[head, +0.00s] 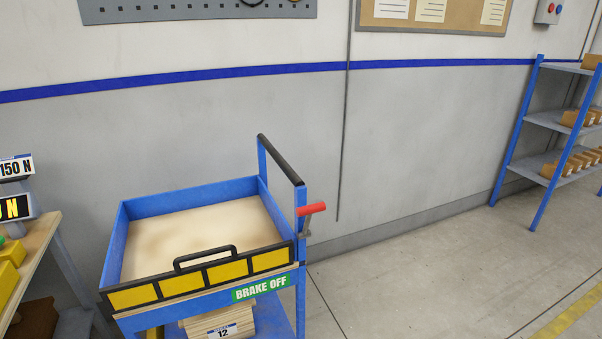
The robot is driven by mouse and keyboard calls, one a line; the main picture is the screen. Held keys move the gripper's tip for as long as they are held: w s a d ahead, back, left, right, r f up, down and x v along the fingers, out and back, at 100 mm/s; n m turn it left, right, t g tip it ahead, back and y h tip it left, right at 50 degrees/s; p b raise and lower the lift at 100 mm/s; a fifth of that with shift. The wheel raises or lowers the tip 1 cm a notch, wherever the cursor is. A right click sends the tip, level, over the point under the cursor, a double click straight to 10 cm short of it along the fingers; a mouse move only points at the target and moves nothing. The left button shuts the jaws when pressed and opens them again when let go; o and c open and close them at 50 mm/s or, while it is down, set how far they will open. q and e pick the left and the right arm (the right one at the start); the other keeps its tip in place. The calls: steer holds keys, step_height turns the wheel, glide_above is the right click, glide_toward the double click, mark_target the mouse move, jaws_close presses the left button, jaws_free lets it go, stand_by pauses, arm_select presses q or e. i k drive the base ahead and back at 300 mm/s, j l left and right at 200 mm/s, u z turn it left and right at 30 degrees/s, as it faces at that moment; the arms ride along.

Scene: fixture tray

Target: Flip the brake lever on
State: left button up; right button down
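The brake lever (311,209) has a red grip on a short grey arm. It is mounted on the right side post of a blue cart (126,211), and its grip points out to the right and slightly up. A green label (261,288) on the cart's front right reads "BRAKE OFF". Neither of my grippers shows in the head view.
The cart has a black push handle (281,160) at its right and a yellow-and-black front panel with a grab bar (205,256). A wooden bench (36,250) stands at the left. Blue shelving (517,130) stands at the far right. The floor right of the cart is clear.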

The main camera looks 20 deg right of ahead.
mark_target(307, 209)
steer(key=i+j+z, duration=0.15)
steer(key=i+z, duration=0.15)
steer(key=i, duration=0.2)
steer(key=i+j+z, duration=0.35)
steer(key=i, duration=0.15)
steer(key=l, duration=0.1)
